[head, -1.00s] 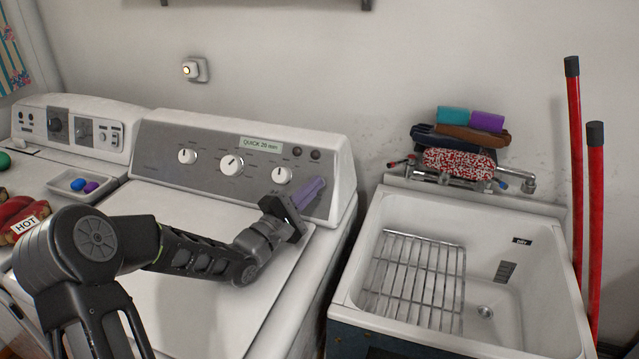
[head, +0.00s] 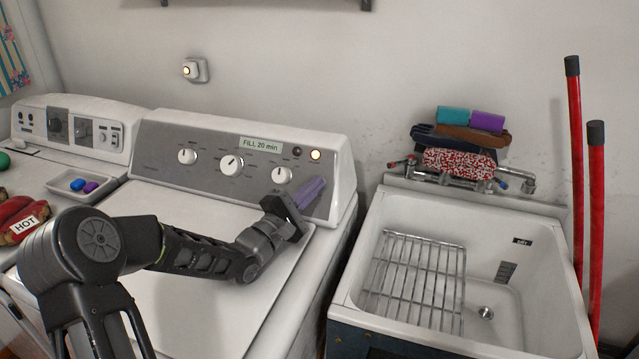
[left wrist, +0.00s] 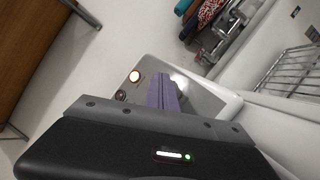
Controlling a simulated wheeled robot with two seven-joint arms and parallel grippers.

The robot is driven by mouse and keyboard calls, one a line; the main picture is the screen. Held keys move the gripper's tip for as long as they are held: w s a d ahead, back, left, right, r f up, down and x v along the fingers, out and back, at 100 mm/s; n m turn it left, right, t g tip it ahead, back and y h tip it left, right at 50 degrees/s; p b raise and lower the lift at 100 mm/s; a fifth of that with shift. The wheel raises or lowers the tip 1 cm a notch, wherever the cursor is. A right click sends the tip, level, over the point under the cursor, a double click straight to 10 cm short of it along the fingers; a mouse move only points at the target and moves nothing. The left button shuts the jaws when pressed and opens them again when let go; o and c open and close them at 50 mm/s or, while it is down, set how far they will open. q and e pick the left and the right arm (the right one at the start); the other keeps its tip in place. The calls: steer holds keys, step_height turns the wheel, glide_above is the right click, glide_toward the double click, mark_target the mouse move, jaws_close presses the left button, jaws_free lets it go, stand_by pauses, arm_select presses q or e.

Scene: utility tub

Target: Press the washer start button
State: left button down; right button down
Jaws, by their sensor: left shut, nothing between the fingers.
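The washer (head: 200,208) stands at the centre left with a grey control panel (head: 225,140) along its back. The panel carries three white knobs and a small display (head: 261,144) that reads "FILL 20 min". Two small round buttons sit right of the display; the right one (head: 315,155) is lit warm white. It also glows in the left wrist view (left wrist: 136,77). My left gripper (head: 312,190) has purple fingers, shut and empty, at the panel's lower right, just below the lit button. Whether the fingertips touch the panel is hard to tell. My right gripper is out of view.
A utility sink (head: 480,270) with a wire rack stands to the right. Cloths and a sponge are piled behind it, with two red poles at its right. Another machine (head: 75,125) with a small tray (head: 85,187) stands at the left.

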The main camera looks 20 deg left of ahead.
arm_select(q)
steer(key=shift+r, duration=0.1)
steer(key=shift+s+r+p, duration=0.3)
steer(key=shift+s+p, duration=0.25)
steer(key=shift+s, duration=0.15)
steer(key=shift+r, duration=0.1)
steer(key=s+p, duration=0.1)
steer(key=s+r+p, duration=0.1)
steer(key=s, duration=0.1)
steer(key=s+r+p, duration=0.1)
steer(key=shift+s+d+r, duration=0.15)
steer(key=shift+d, duration=0.05)
stand_by(0.7)
